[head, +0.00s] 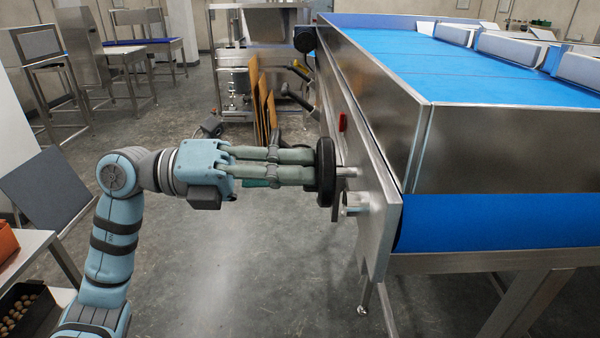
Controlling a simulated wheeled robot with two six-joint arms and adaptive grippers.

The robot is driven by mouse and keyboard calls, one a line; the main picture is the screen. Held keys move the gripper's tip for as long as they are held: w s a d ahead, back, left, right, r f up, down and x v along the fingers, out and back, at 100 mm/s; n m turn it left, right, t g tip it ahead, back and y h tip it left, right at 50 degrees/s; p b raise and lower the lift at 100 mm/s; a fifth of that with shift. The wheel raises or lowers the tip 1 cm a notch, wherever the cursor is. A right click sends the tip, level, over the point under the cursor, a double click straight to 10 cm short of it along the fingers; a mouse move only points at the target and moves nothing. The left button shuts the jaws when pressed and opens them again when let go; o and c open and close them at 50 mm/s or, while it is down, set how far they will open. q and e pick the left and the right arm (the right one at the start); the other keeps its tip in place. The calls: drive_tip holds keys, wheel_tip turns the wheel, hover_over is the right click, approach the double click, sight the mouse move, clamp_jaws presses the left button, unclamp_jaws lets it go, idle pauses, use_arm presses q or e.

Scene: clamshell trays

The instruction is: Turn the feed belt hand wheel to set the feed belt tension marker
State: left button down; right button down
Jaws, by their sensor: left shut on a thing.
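The feed belt hand wheel (325,172) is a black wheel seen nearly edge-on, on a metal shaft at the side plate of the conveyor. My left gripper (312,166) reaches in from the left, with its grey-green fingers shut on the wheel's near side. The fingertips are partly hidden against the wheel. The blue feed belt (480,221) wraps around the conveyor's end. A red piece (342,122) shows on the conveyor's side; I cannot tell whether it is the tension marker. My right gripper is not in view.
The steel conveyor frame (385,220) fills the right side. Brown boards (262,105) and tool handles stand behind the wheel. A bin of small round items (22,310) sits at lower left. The floor below my left arm is clear.

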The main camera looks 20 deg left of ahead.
use_arm(q)
drive_tip(key=m+b, duration=0.6)
drive_tip(key=m, duration=0.8)
drive_tip(key=m+b, duration=0.5)
drive_tip(key=m, duration=0.9)
drive_tip(key=shift+w+r+m+b, duration=0.15)
drive_tip(key=shift+m+b, duration=0.15)
drive_tip(key=shift+b, duration=0.05)
drive_tip(key=c, duration=1.6)
unclamp_jaws()
drive_tip(key=shift+o, duration=0.4)
drive_tip(key=shift+w, duration=0.15)
